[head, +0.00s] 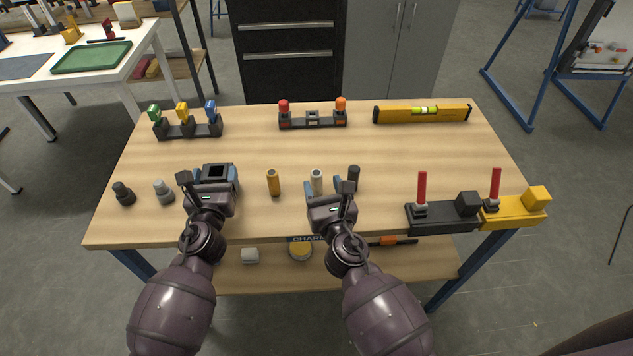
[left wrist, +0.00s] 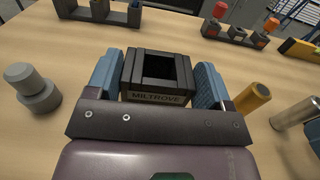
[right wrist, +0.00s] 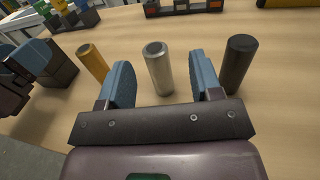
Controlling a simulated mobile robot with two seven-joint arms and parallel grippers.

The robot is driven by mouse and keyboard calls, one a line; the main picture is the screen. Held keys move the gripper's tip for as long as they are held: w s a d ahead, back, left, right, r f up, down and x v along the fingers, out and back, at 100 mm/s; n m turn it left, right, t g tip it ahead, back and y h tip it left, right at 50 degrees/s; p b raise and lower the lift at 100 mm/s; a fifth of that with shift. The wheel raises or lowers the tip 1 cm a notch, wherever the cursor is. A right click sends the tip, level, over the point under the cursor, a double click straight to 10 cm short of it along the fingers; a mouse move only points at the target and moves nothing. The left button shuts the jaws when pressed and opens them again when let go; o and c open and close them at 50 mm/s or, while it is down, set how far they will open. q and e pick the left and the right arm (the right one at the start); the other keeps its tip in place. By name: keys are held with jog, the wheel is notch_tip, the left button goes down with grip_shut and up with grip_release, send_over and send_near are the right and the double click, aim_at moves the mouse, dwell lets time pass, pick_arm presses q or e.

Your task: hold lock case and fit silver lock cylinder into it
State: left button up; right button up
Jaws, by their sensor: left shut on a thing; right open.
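The lock case (left wrist: 158,72) is a black block with a square opening in its top and a label reading MILTROVE. My left gripper (left wrist: 160,88) is shut on it, with a blue pad on each side; the case also shows in the head view (head: 219,171). The silver lock cylinder (right wrist: 158,68) stands upright on the table, and shows in the head view (head: 317,181). My right gripper (right wrist: 163,88) is open, its blue fingers on either side of the silver cylinder with gaps visible. Whether the case touches the table is unclear.
A brass cylinder (head: 273,183) stands left of the silver one and a black cylinder (right wrist: 238,62) right of it. Grey stepped parts (head: 163,191) stand at the left. Coloured racks (head: 188,129) and a yellow level (head: 422,113) lie at the back. The table's middle is clear.

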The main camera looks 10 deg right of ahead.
aim_at(318, 179)
jog(key=shift+w+a, duration=0.3)
jog(key=shift+w, duration=0.7)
jog(key=shift+w+a, duration=0.25)
jog(key=shift+w, duration=0.75)
grip_shut()
jog(key=shift+r, duration=0.1)
